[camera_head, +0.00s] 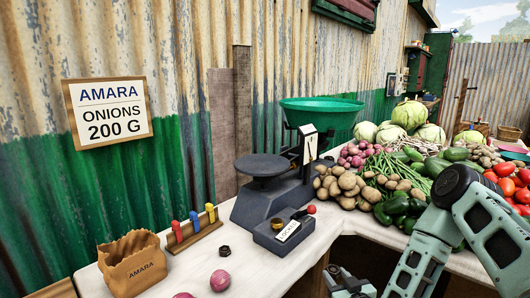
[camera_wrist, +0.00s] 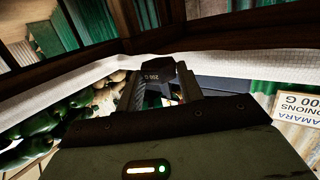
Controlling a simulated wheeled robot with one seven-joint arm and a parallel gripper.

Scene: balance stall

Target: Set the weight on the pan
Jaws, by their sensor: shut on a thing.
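My gripper (camera_head: 345,283) is low at the bottom edge of the head view, in front of the counter. In the wrist view my gripper (camera_wrist: 161,84) is shut on a dark weight (camera_wrist: 162,75) marked 200 G. In the head view I cannot make out the weight clearly. The balance scale (camera_head: 272,200) stands on the counter to the upper left of my gripper, apart from it. It has a flat dark pan (camera_head: 268,163) on the left, which looks empty. A wide green pan (camera_head: 320,108) is at its right; its inside shows nothing.
A box marked LOCKED (camera_head: 284,232) stands before the scale. A small black hexagonal piece (camera_head: 224,251), onions (camera_head: 220,280), a paper bag (camera_head: 132,265) and a rack with coloured pegs (camera_head: 193,232) are on the left. Vegetables (camera_head: 385,185) crowd the right. A sign (camera_head: 107,112) reads ONIONS 200 G.

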